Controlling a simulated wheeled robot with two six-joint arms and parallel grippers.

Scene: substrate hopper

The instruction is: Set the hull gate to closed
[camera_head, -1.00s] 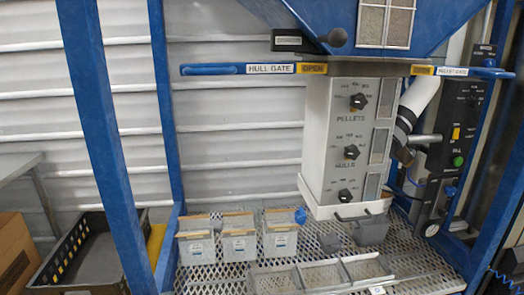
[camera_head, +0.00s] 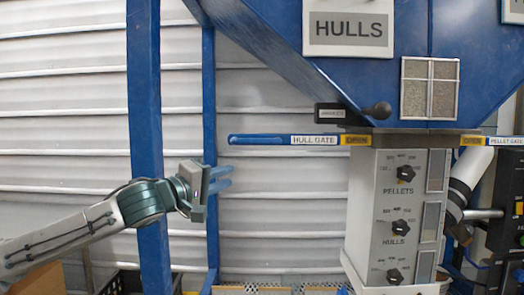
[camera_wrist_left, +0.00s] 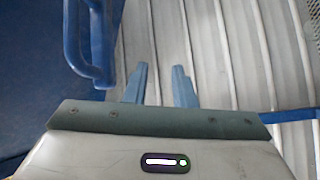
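The hull gate's blue handle (camera_head: 262,139) sticks out to the left under the hopper, with a white HULL GATE label (camera_head: 314,140) and a yellow tag (camera_head: 356,140). The tag is small now; it read OPEN in the earlier frame. My left gripper (camera_head: 230,178) is open and empty, a little below the handle's left end and apart from it. In the left wrist view its two blue fingertips (camera_wrist_left: 160,72) are apart, with nothing between them. A blue looped bar, apparently the handle (camera_wrist_left: 90,72), lies left of the fingers there. My right gripper is not in view.
A blue frame post (camera_head: 145,90) stands by my left arm, with a thinner post (camera_head: 209,100) behind the gripper. The grey panel with PELLETS and HULLS knobs (camera_head: 390,215) hangs below the hopper (camera_head: 375,50). A black knob (camera_head: 378,109) sits above the gate.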

